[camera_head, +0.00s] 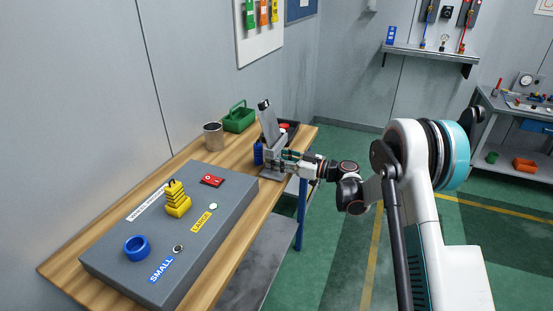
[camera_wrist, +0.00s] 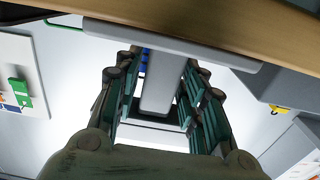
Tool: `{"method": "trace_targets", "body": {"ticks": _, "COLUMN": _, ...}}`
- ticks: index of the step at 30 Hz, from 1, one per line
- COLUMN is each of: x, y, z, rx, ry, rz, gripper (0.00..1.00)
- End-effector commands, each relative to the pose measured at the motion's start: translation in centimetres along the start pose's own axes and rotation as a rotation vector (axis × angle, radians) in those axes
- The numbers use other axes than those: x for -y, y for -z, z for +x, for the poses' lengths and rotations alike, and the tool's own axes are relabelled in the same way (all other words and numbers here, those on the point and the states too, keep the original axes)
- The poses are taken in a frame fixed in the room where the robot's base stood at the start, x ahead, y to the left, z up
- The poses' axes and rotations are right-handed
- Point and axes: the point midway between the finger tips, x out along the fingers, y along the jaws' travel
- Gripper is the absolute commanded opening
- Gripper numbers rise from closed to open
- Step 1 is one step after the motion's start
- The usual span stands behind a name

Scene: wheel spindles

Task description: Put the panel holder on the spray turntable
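A grey upright bracket with a tilted flat plate (camera_head: 268,122), which looks like the panel holder, stands on the far end of the wooden table. My gripper (camera_head: 283,156) reaches it from the right, low down. In the wrist view, the fingers of my gripper (camera_wrist: 160,88) are spread on both sides of a grey upright part of the holder (camera_wrist: 164,88). A gap shows at the left of this part; contact on the right cannot be told. I cannot make out a spray turntable in either view.
A grey box (camera_head: 112,236) marked SMALL and LARGE fills the near table, with a blue ring (camera_head: 137,248), a yellow stepped piece (camera_head: 177,203) and a red switch (camera_head: 212,180) on it. A metal can (camera_head: 213,136), green caddy (camera_head: 239,118) and blue bottle (camera_head: 258,153) stand behind.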

Motion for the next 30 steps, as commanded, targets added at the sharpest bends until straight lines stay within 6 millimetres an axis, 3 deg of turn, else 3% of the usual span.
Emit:
{"method": "trace_targets", "body": {"ticks": 14, "x": -0.1, "y": 0.2, "z": -0.2, "rx": 0.000, "ry": -0.001, "rz": 0.000, "gripper": 0.46}}
{"method": "trace_targets", "body": {"ticks": 30, "x": -0.7, "y": 0.2, "z": -11.1, "rx": 0.000, "ry": -0.003, "rz": 0.000, "gripper": 0.46}}
